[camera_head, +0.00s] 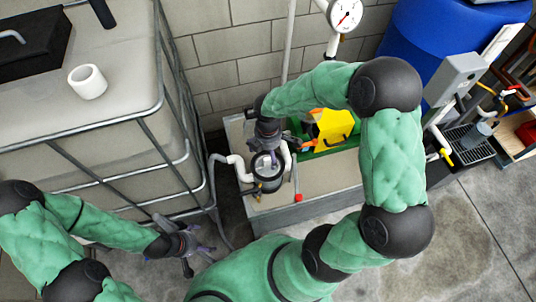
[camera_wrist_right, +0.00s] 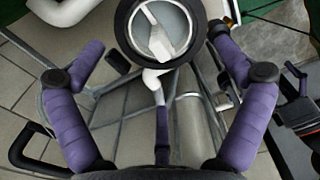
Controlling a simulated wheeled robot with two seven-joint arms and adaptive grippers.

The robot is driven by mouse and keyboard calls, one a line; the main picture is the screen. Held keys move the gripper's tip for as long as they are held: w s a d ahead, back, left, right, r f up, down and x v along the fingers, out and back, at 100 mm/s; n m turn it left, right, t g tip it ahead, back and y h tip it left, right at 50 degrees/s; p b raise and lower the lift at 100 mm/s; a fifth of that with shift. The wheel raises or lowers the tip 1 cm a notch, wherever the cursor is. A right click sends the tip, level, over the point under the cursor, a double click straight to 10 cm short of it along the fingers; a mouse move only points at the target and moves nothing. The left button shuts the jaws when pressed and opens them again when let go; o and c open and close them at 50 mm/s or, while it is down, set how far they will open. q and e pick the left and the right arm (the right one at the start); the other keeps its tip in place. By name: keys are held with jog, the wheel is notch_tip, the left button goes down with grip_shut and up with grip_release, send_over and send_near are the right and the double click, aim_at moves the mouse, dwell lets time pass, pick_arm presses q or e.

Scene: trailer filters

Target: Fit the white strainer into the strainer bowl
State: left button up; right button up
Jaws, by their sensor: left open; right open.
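The strainer bowl (camera_head: 269,185) is a dark cup with an open round top, standing among white pipes by the wall. In the right wrist view its black rim (camera_wrist_right: 124,22) encircles a pale round piece with a white bar (camera_wrist_right: 170,40); I cannot tell whether this is the strainer. A short white hollow cylinder (camera_head: 87,82) stands on the tank top at left. My left gripper (camera_head: 188,242) is open and empty, low beside the tank.
The caged tank (camera_head: 120,130) fills the left. A yellow box (camera_head: 334,128) in a green tray lies right of the bowl. A pressure gauge (camera_head: 345,15) and blue barrel (camera_head: 430,40) stand behind. Bare floor (camera_head: 470,240) lies at the lower right.

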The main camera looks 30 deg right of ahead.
pick_arm(q)
notch_tip(320, 180, up, 3)
jog(key=shift+f+p, duration=0.1)
jog(key=shift+p, duration=1)
pick_arm(e)
notch_tip(320, 180, up, 7)
jog(key=shift+f, duration=0.15)
pick_arm(q)
jog(key=shift+s+a, duration=0.1)
pick_arm(e)
jog(key=shift+s+f, duration=0.1)
